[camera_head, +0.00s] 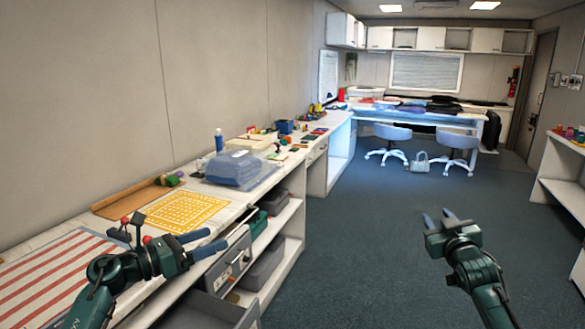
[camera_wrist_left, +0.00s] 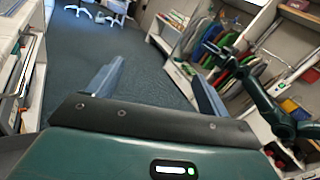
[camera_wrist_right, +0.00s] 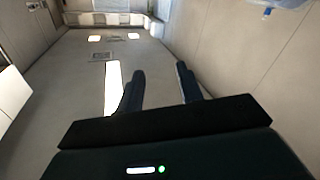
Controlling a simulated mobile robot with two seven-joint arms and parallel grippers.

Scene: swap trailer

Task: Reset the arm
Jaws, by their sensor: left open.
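My left arm reaches in from the lower left in the head view. Its gripper (camera_head: 208,241) is open and empty, near the front edge of the long white counter (camera_head: 268,178), with its fingers pointing right. In the left wrist view the left gripper (camera_wrist_left: 158,75) has its fingers spread, with floor and shelving beyond. My right gripper (camera_head: 439,216) is raised over the open floor at the right, fingers up. In the right wrist view the right gripper (camera_wrist_right: 160,72) has its fingers apart with nothing between them, facing the ceiling and wall.
A drawer (camera_head: 228,311) stands open below the counter, near my left arm. The counter holds a yellow patterned mat (camera_head: 184,211), a blue-grey bin (camera_head: 240,170) and small items. Two chairs (camera_head: 458,140) stand farther back. A shelf (camera_head: 564,178) stands right; the middle floor is clear.

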